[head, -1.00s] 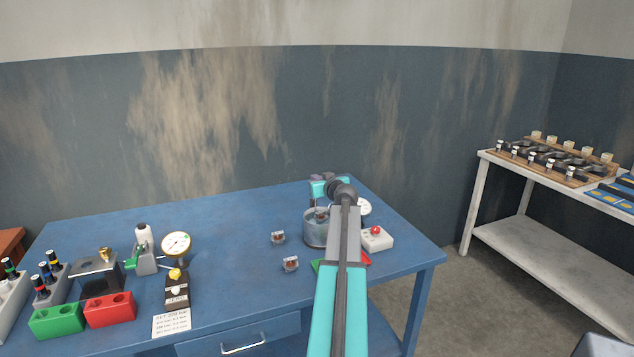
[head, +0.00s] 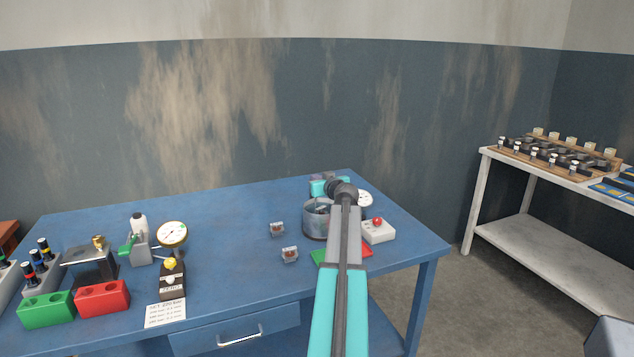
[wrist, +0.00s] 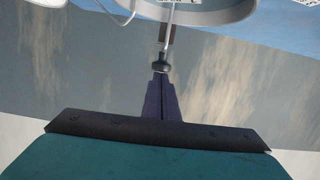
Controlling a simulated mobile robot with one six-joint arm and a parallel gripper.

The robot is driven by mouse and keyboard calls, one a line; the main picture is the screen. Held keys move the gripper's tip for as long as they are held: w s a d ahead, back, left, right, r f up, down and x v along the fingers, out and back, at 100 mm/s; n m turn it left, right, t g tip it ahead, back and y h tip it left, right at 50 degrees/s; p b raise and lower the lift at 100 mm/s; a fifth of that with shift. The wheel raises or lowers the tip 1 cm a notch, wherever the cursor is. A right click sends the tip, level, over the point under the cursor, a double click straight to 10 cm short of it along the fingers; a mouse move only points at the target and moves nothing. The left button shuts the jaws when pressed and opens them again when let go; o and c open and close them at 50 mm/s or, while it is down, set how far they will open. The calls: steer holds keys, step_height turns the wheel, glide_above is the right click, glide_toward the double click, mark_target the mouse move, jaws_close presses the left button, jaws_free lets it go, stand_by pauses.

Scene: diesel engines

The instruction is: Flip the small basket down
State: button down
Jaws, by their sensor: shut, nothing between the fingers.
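A round grey metal tub (head: 316,226) stands on the blue table, partly behind my arm. Something dark shows inside its rim, but I cannot make out a small basket there. My gripper (wrist: 160,74) is shut and empty in the wrist view, its purple fingers together. A pale curved rim (wrist: 200,16) with thin wire-like bars crosses the top of the wrist view.
A white box with a red button (head: 378,231) and a round gauge (head: 364,199) stand right of the tub. Two small metal parts (head: 290,254) lie left of it. The table's middle (head: 230,270) is clear.

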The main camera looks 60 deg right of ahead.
steer(key=shift+f, duration=0.3)
steer(key=s+a+r+b, duration=0.1)
steer(key=s+a+r, duration=0.5)
steer(key=s, duration=0.2)
steer(key=shift+r, duration=0.3)
stand_by(0.6)
stand_by(0.4)
